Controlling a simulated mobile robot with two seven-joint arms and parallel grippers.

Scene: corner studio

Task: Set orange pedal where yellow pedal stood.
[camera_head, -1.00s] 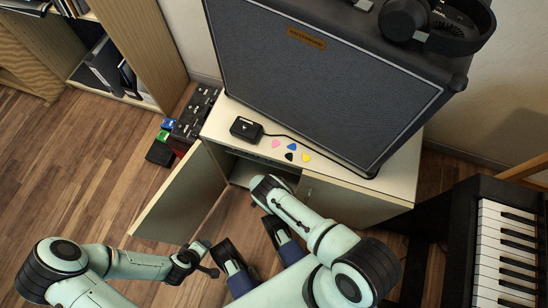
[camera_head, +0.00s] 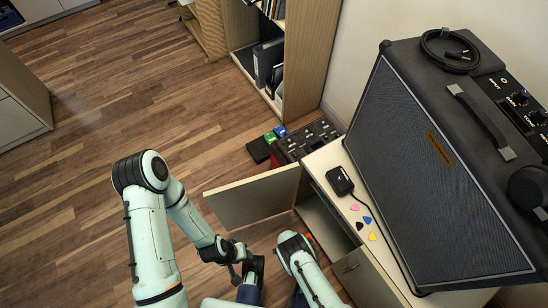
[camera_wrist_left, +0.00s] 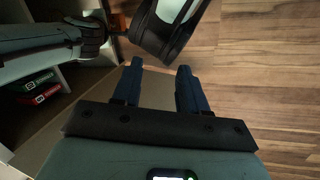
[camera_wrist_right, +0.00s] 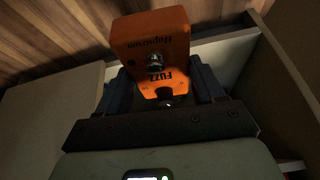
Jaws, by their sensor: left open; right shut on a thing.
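The orange pedal (camera_wrist_right: 150,40), marked FUZZ, is between the fingers of my right gripper (camera_wrist_right: 162,88), which is shut on it. In the head view only a sliver of the orange pedal (camera_head: 310,239) shows past my right arm, at the open cabinet. It also shows in the left wrist view (camera_wrist_left: 119,22), partly hidden. My left gripper (camera_wrist_left: 160,68) is open and empty in front of the cabinet, above the floor. In the head view my left gripper (camera_head: 236,262) is left of my right arm. No yellow pedal shows.
The cabinet (camera_head: 365,275) has its door (camera_head: 250,200) open. A big amplifier (camera_head: 430,170) and several picks stand or lie on top. Beside it a black pedalboard (camera_head: 312,138) and green (camera_head: 270,138), blue (camera_head: 281,130) and black (camera_head: 258,150) pedals are on the floor. Wide floor is free at left.

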